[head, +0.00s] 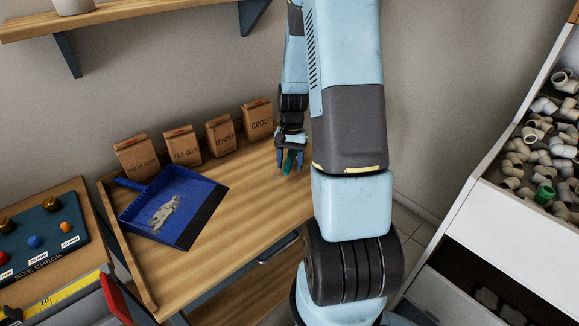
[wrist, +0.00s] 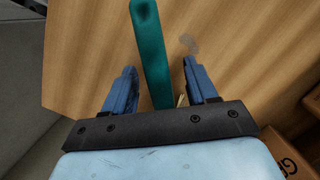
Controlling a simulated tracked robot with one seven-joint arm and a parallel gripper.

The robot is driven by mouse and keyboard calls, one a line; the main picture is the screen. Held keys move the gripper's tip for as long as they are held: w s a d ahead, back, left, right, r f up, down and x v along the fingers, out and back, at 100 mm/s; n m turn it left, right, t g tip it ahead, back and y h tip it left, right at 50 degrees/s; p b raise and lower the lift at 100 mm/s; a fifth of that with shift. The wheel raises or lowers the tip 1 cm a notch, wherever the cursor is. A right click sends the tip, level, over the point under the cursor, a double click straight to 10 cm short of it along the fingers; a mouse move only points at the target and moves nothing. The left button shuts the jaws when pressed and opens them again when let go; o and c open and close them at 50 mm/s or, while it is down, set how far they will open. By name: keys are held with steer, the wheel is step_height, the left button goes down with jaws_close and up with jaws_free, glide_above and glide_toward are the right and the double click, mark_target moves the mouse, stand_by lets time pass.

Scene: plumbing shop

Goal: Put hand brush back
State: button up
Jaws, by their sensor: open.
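The hand brush shows as a teal handle (wrist: 152,55) in the wrist view, lying between the two blue fingers of my gripper (wrist: 159,67). The fingers stand apart, with a gap on each side of the handle. A small pale bit shows by the right finger; I cannot tell if it is bristles. In the head view my gripper (head: 290,170) points down at the right part of the wooden bench, with a bit of the teal brush (head: 289,158) between its fingers. The rest of the brush is hidden. A blue dustpan (head: 192,190) with a grey patch in it lies left on the bench.
Several paper bags, among them tile glue (head: 182,146) and grout (head: 258,118), line the bench's (head: 240,225) back edge near my gripper. A size-check board (head: 45,236) is at the left. A bin of pipe elbows (head: 540,150) is at the right. The bench's middle is clear.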

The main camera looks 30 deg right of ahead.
step_height(320, 180, up, 12)
steer(key=w+d, duration=0.1)
steer(key=shift+w+d+f, duration=0.2)
steer(key=shift+w+f, duration=0.05)
steer(key=shift+w, duration=0.1)
